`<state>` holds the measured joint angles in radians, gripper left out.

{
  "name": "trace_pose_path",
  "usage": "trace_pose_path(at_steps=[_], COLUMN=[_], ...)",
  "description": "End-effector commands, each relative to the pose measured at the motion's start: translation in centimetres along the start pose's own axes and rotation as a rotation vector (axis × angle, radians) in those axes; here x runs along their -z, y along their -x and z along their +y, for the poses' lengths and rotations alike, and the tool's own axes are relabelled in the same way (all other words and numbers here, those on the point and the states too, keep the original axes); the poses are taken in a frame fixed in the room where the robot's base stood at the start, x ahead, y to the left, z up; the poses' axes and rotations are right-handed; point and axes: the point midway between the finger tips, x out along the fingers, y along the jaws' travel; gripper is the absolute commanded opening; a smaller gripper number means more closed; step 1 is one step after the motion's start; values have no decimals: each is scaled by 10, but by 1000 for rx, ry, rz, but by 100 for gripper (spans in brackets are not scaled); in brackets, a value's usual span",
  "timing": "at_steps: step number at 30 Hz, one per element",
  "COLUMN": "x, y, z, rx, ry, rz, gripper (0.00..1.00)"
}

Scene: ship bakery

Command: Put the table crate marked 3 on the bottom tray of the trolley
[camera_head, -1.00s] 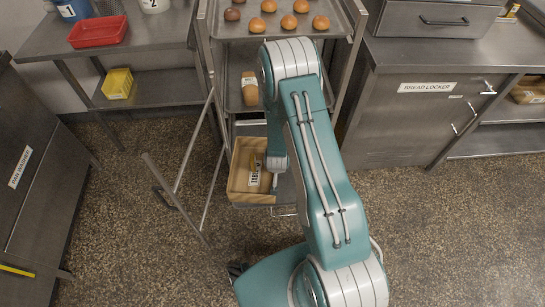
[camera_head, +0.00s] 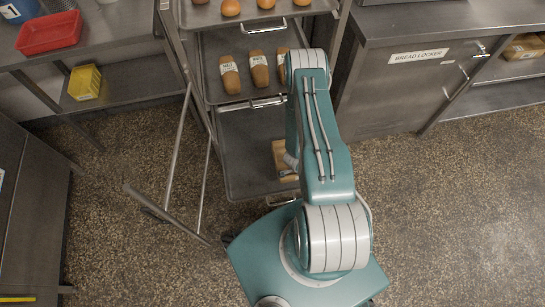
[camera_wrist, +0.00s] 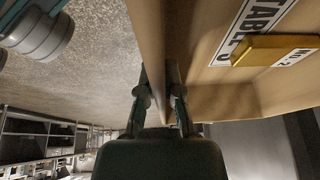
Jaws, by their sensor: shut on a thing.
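The tan crate (camera_head: 280,158) is at the right part of the trolley's bottom tray (camera_head: 240,150) in the head view, mostly hidden behind my arm. I cannot tell whether it rests on the tray or is just above it. In the wrist view my gripper (camera_wrist: 163,95) is shut on the crate's wall (camera_wrist: 148,35), one finger on each side. A "TABLE" label (camera_wrist: 262,22) shows inside the crate. Its number is partly visible, and a gold-coloured piece tagged "NO. 2" (camera_wrist: 272,48) lies over the label. My gripper is hidden in the head view.
The middle tray (camera_head: 215,85) just above holds several loaves. The top tray (camera_head: 200,18) holds buns. The trolley's open door frame (camera_head: 172,165) stands out at left. The bread locker (camera_head: 385,95) stands close at right. The left part of the bottom tray is bare.

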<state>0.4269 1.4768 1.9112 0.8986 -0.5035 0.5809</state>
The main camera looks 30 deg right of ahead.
Motion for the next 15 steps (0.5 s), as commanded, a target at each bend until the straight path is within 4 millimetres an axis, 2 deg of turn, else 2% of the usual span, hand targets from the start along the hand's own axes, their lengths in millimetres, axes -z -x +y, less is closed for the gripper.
trace_pose_path(at_steps=[1,11,15], x=[-12,-78,-104], y=[0,-4,-20], z=[-4,-33,-41], rx=[4,6,4], ry=[8,9,7], rz=[0,0,-1], gripper=[0,0,0])
